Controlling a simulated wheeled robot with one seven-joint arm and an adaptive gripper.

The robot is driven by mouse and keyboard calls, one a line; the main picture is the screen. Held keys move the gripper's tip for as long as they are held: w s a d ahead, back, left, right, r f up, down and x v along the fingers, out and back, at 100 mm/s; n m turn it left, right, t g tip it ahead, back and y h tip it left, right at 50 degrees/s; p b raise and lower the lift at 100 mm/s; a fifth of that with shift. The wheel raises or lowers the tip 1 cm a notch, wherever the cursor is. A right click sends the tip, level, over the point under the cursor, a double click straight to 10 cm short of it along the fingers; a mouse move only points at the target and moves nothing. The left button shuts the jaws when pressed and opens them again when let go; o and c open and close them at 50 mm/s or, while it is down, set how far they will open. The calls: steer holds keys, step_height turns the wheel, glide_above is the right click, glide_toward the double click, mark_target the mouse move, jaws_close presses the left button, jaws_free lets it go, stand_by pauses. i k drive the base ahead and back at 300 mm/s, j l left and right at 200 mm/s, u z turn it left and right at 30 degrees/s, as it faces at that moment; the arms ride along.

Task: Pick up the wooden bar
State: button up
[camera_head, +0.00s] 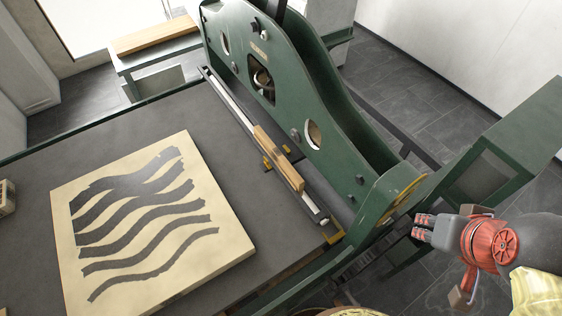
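A light wooden bar (278,158) lies slanted along the metal rail at the right edge of the press bed, close beside the green press frame. A second, longer wooden piece (156,35) lies on a green side table at the upper left. I cannot tell from the picture alone which of them is the named bar. My gripper (419,227) is at the lower right, past the green frame and apart from both pieces. Its grey fingers with red pads point left and hold nothing visible. The gap between the fingertips is too small to judge.
The tall green press frame (262,70) stands between my gripper and the rail. A pale slab (215,220) with dark wavy stripes lies on the grey bed (200,115). A green table (525,120) stands at the right. Dark tiled floor (390,75) shows behind.

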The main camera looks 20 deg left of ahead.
mark_target(290, 174)
steer(key=l+u, duration=0.15)
steer(key=u, duration=0.25)
steer(key=l+u, duration=0.1)
steer(key=u, duration=0.3)
steer(key=i+u, duration=0.15)
